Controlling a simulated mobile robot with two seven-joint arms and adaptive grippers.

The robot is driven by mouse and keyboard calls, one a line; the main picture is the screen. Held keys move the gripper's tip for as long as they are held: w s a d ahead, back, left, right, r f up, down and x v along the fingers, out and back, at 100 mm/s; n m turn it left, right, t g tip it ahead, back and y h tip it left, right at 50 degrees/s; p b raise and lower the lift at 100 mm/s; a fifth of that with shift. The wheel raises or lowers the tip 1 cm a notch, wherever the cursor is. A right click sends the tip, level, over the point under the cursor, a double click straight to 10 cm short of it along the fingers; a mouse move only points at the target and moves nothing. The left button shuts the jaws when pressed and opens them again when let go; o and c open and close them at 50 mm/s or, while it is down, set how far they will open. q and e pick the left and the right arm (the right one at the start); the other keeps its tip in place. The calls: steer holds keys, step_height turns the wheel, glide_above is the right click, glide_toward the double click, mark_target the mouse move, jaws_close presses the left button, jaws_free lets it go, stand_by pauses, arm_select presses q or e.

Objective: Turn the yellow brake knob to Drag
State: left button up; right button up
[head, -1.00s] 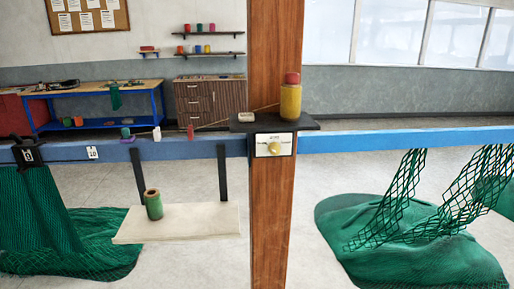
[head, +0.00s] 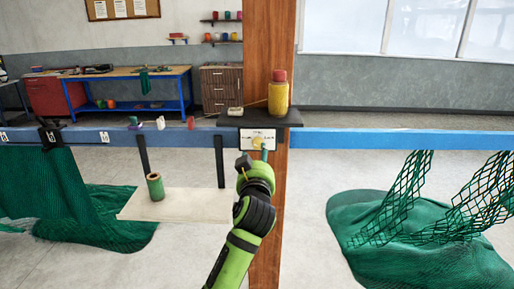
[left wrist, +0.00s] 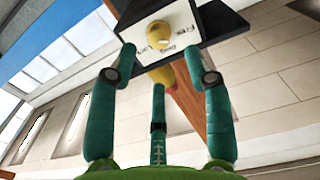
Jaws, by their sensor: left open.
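The yellow brake knob (head: 258,142) sits on a white label plate (head: 245,134) on the wooden post. The knob (left wrist: 157,31) and plate show close up in the left wrist view, with the words Free, Drag and Lock around the knob. I cannot tell which word the knob points to. My left gripper (head: 263,154) is just in front of the plate and partly covers it in the head view. In the left wrist view its teal fingers (left wrist: 159,60) are spread apart, with the knob beyond their tips and nothing between them. My right gripper is not in view.
A blue rail (head: 400,139) runs across at plate height. A pale board (head: 190,206) with a green spool (head: 155,186) hangs left of the post. Green nets (head: 410,235) lie on both sides.

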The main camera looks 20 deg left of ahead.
mark_target(258, 147)
arm_select(q)
steer(key=p+x, duration=0.1)
steer(key=x, duration=0.4)
steer(key=shift+p, duration=0.4)
steer(key=shift+w+a+f, duration=0.1)
steer(key=shift+w, duration=0.5)
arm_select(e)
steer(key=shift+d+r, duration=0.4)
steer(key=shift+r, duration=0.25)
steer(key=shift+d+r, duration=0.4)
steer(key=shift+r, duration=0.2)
arm_select(q)
jaws_close()
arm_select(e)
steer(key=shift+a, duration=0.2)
